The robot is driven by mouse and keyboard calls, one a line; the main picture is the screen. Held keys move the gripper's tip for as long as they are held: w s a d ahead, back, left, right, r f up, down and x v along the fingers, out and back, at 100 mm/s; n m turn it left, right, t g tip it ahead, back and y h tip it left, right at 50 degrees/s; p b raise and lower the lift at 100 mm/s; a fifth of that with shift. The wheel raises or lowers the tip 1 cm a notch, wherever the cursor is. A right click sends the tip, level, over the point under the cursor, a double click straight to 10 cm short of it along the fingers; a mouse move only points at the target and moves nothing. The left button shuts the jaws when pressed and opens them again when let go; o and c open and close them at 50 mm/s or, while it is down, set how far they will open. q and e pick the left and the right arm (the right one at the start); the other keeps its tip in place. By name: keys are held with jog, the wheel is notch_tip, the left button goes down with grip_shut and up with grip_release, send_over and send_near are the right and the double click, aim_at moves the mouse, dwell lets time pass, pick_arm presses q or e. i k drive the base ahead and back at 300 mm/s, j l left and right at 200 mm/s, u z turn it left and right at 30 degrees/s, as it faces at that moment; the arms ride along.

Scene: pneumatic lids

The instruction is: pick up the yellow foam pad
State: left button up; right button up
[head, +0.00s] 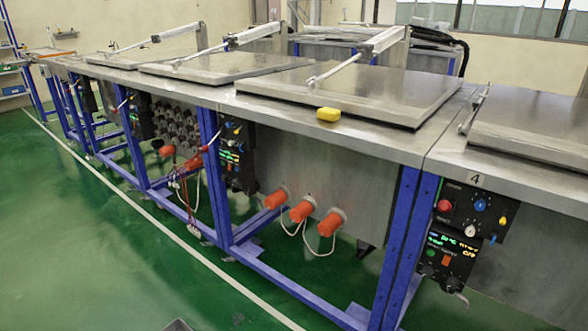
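The yellow foam pad (328,114) is a small rounded block. It lies on the steel bench top (290,112) near the front edge, just in front of the large metal lid (350,90). Nothing covers it. Neither of my grippers shows in the head view.
Lids with pneumatic arms (357,55) line the bench. Another lid (535,120) sits at the right. Control boxes (463,230) and orange plugs (302,212) stick out below the front edge, with blue legs (400,240). The green floor (90,240) in front is mostly clear.

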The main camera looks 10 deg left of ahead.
aim_at(326, 114)
jog(key=i+j, duration=0.2)
jog(key=j, duration=0.15)
jog(key=i+j+z, duration=0.1)
jog(key=j, duration=0.25)
jog(key=i+j, duration=0.25)
jog(key=i+j+z, duration=0.1)
jog(key=j, duration=0.35)
jog(key=i, duration=0.1)
